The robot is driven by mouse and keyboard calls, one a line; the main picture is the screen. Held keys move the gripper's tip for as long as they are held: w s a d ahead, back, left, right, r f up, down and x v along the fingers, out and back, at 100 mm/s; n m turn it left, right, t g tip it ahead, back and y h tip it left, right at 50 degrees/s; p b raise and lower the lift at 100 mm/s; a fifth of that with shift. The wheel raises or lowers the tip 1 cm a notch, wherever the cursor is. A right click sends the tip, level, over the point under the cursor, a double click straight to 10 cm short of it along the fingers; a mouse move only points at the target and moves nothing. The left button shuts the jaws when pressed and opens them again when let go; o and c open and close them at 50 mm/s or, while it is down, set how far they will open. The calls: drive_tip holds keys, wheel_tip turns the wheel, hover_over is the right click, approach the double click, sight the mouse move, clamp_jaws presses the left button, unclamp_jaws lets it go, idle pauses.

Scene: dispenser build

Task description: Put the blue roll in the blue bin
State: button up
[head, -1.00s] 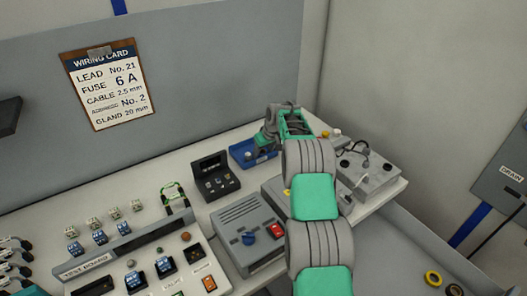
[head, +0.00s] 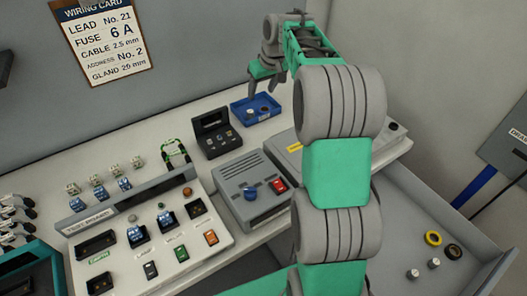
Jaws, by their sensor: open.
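The blue bin (head: 238,106) is a shallow blue tray on the bench, near the back wall. Small grey and dark items show inside it, too small to name. I cannot make out a blue roll; any blue one in the blue bin would be hard to tell from it. My gripper (head: 262,92) is above the blue bin, pointing down, with its fingers apart and nothing visible between them. My arm hides part of the bench to the right of the bin.
A black open box (head: 214,135) stands left of the bin, and a grey unit (head: 247,186) with a blue knob and red switch in front. A test board (head: 150,235) fills the front left. A yellow roll (head: 433,238) and a dark roll (head: 453,251) lie in the lower grey tray.

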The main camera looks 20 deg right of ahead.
drive_tip(key=s+a+r, duration=0.4)
drive_tip(key=s+a, duration=0.3)
drive_tip(key=s, duration=0.4)
drive_tip(key=shift+m+h, duration=0.4)
drive_tip(key=shift+m, duration=0.4)
drive_tip(key=s+a+f, duration=0.2)
drive_tip(key=s, duration=0.4)
drive_tip(key=s+a+f, duration=0.1)
drive_tip(key=s+f, duration=0.1)
drive_tip(key=s, duration=0.5)
drive_tip(key=s+a+f, duration=0.2)
drive_tip(key=s, duration=0.5)
drive_tip(key=shift+s+a, duration=0.1)
drive_tip(key=shift+a, duration=0.2)
drive_tip(key=shift+s+f, duration=0.2)
